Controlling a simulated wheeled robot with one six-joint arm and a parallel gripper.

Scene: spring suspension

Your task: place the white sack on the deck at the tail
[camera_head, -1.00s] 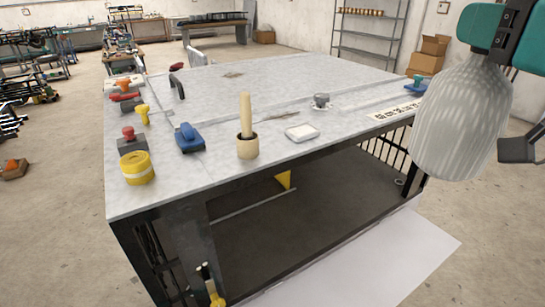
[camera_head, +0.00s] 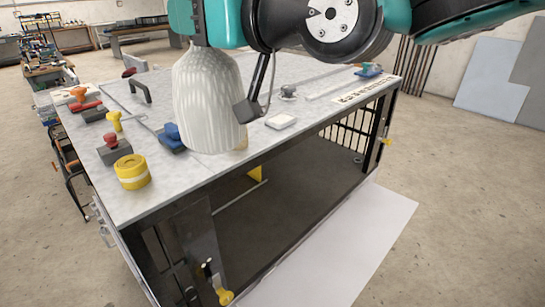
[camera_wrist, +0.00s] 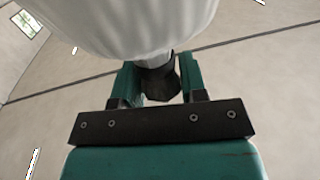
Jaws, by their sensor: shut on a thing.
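The white sack (camera_head: 207,100) is ribbed and bulging, and hangs upright from my gripper (camera_head: 205,40) in the head view. It appears in front of the grey deck (camera_head: 225,183), near its front edge. Whether it touches the deck I cannot tell. In the wrist view the pale sack (camera_wrist: 135,20) fills the top, and its narrow neck sits between the teal fingers of my gripper (camera_wrist: 158,78). The gripper is shut on it. The sack hides part of the deck and some things behind it.
A yellow tape roll (camera_head: 132,171), a red-knobbed block (camera_head: 113,148) and a blue-handled tool (camera_head: 172,137) stand on the deck left of the sack. A white dish (camera_head: 281,121) and a grey cup (camera_head: 288,91) are to its right. The deck's front left corner is bare.

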